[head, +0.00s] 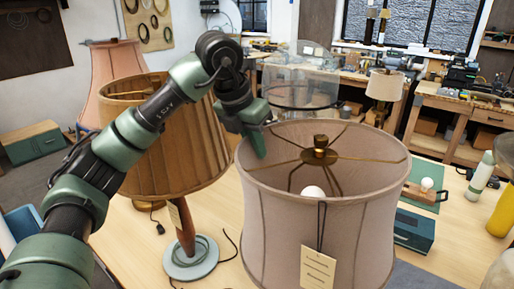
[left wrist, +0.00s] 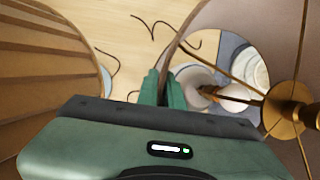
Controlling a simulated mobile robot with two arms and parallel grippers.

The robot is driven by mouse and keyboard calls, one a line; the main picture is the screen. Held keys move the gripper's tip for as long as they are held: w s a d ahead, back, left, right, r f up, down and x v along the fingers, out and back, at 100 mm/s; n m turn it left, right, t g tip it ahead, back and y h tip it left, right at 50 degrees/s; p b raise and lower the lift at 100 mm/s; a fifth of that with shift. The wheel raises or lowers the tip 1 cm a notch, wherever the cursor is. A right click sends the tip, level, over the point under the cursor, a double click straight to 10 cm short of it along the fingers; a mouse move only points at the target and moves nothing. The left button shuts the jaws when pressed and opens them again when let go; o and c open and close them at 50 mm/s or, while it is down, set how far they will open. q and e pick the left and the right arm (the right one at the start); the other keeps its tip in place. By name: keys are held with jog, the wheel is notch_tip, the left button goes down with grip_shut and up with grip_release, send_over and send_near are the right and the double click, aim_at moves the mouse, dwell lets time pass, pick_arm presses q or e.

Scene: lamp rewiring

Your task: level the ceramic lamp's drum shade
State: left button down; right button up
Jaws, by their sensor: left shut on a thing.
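The ceramic lamp's drum shade (head: 278,215) is pale pinkish fabric with vertical seams, in the front middle of the head view. A brass spider and finial (head: 319,154) cross its open top, and a white bulb (head: 312,192) shows inside. A paper tag (head: 317,268) hangs on its front. My left gripper (head: 258,143) is shut on the shade's left rim. The left wrist view shows the fingers (left wrist: 166,88) at the rim, with the brass hub (left wrist: 285,108) to their right. The lamp's body is mostly hidden. My right gripper is out of view.
A brown pleated-shade lamp (head: 170,140) stands close on the left, with a wooden stem and grey round base (head: 192,262). A teal box (head: 413,230), a white-green bottle (head: 481,172) and a yellow bottle (head: 503,213) stand to the right. Loose cord lies between the lamps.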

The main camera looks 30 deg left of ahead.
pick_arm(q)
jog(key=shift+w+a+r, duration=0.1)
jog(key=shift+r, duration=0.75)
jog(key=shift+f, duration=0.1)
jog(key=c, duration=1.6)
grip_release()
jog(key=shift+s, duration=0.2)
jog(key=shift+s+r+b, duration=0.1)
jog(key=shift+r+b, duration=0.25)
jog(key=shift+r, duration=0.15)
jog(key=b+v, duration=0.1)
jog(key=v, duration=0.5)
jog(key=shift+s+r, duration=0.35)
jog(key=shift+a, duration=0.15)
